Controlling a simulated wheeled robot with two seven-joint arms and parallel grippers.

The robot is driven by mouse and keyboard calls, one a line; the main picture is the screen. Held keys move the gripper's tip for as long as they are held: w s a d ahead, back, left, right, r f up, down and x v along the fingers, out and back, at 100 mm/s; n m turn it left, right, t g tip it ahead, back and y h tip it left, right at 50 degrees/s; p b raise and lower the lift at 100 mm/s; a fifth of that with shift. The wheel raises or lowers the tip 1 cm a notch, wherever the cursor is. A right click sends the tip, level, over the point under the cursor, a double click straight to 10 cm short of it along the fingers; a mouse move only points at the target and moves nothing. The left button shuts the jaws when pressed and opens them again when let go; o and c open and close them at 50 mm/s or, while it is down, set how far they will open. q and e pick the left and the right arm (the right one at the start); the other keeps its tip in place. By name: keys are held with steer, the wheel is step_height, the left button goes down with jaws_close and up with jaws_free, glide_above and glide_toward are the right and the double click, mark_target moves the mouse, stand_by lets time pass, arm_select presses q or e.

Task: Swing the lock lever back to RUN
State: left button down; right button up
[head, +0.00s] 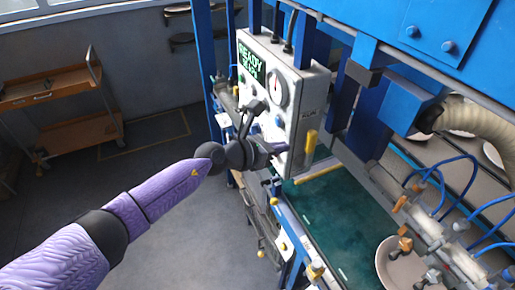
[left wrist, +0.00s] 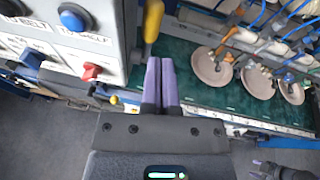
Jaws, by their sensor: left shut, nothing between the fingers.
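A grey control box (head: 310,98) with a lit READY sign stands on the blue machine. My left gripper (head: 280,148) is at the lower front of the box. In the left wrist view its purple fingers (left wrist: 162,82) are shut and empty, just below the yellow handle. I cannot tell if they touch it. My right gripper (left wrist: 262,167) seems to show at the lower right corner there, its jaws unclear.
The box carries a dial (head: 280,93), a blue button (left wrist: 73,18) and a red knob (left wrist: 92,71). A green belt (head: 345,222) runs under it. Plates (left wrist: 211,66) and blue hoses lie right. A wooden cart (head: 52,88) stands far left; the floor between is free.

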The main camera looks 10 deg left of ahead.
arm_select(q)
steer(key=shift+s+a+r+p, duration=0.35)
steer(key=shift+a+r, duration=0.15)
steer(key=shift+r, duration=0.3)
steer(key=shift+s+a+r+p, duration=0.35)
steer(key=shift+a+r, duration=0.15)
steer(key=shift+r, duration=0.25)
steer(key=shift+s+a+r+p, duration=0.35)
steer(key=shift+a+r, duration=0.15)
steer(key=shift+r, duration=0.3)
arm_select(e)
steer(key=shift+w+r, duration=0.35)
steer(key=shift+r, duration=0.4)
steer(key=shift+w+r, duration=0.35)
steer(key=shift+r, duration=0.4)
